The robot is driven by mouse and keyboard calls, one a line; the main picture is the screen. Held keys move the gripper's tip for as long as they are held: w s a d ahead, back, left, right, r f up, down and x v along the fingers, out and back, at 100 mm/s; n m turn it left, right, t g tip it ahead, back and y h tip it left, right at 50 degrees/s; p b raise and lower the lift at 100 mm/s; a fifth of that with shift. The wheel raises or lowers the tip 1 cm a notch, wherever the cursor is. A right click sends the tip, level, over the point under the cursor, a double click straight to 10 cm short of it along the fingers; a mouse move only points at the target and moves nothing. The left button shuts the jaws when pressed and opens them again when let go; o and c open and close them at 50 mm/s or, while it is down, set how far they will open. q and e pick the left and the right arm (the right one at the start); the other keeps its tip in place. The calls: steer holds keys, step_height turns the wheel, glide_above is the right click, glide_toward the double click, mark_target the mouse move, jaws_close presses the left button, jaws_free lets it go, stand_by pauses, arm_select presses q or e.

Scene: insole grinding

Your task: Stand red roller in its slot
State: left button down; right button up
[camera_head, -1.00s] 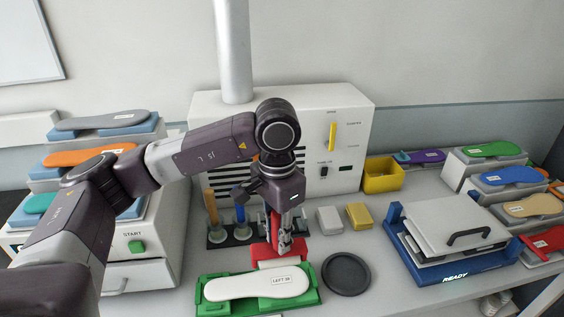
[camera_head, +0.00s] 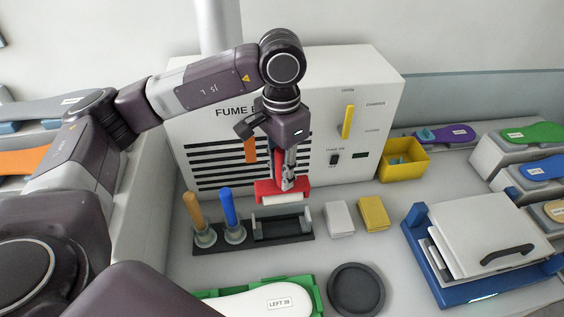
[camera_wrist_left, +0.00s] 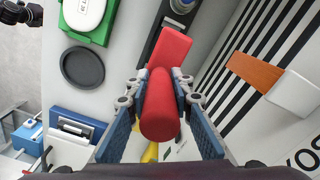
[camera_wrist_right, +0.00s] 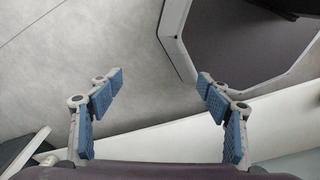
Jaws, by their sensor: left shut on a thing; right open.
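The red roller (camera_head: 268,191) has a red frame and a white roller at its lower edge. My left gripper (camera_head: 289,178) is shut on its red handle and holds it roughly upright, head down. In the left wrist view the red handle (camera_wrist_left: 160,110) sits between the blue-padded fingers (camera_wrist_left: 158,88). The dark rack (camera_head: 217,247) stands on the bench below. Its empty cradle-like slot (camera_head: 282,230) is at the right end, in front of and below the roller in the picture. The roller appears apart from the slot. My right gripper (camera_wrist_right: 161,80) is open and empty, away from the bench tools.
An orange-handled tool (camera_head: 194,210) and a blue-handled tool (camera_head: 229,208) stand in the rack. White (camera_head: 338,218) and yellow (camera_head: 373,213) blocks lie right of it. The white fume box (camera_head: 300,100) rises close behind. A dark round dish (camera_head: 356,289) lies in front.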

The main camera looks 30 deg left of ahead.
mark_target(281, 191)
arm_select(q)
steer(key=shift+s+f+b, duration=0.2)
steer(key=shift+f+b, duration=0.1)
steer(key=shift+f, duration=0.45)
arm_select(e)
steer(key=s+d, duration=0.2)
steer(key=s, duration=0.2)
arm_select(q)
steer(key=shift+w+a+f, duration=0.1)
steer(key=shift+a+f, duration=0.05)
steer(key=shift+f, duration=0.45)
steer(key=f+b, duration=0.1)
steer(key=f, duration=0.1)
steer(key=f+b, duration=0.1)
steer(key=b, duration=0.1)
steer(key=shift+w+f, duration=0.2)
steer(key=shift+f, duration=0.25)
steer(key=shift+f+b, duration=0.1)
steer(key=shift+b, duration=0.4)
arm_select(e)
steer(key=w+a+f, duration=0.1)
steer(key=w+f, duration=0.2)
steer(key=f, duration=0.2)
steer(key=shift+w, duration=0.25)
arm_select(q)
steer(key=shift+b, duration=0.45)
arm_select(e)
steer(key=shift+a+f, duration=0.15)
steer(key=shift+f, duration=0.15)
steer(key=shift+a, duration=0.2)
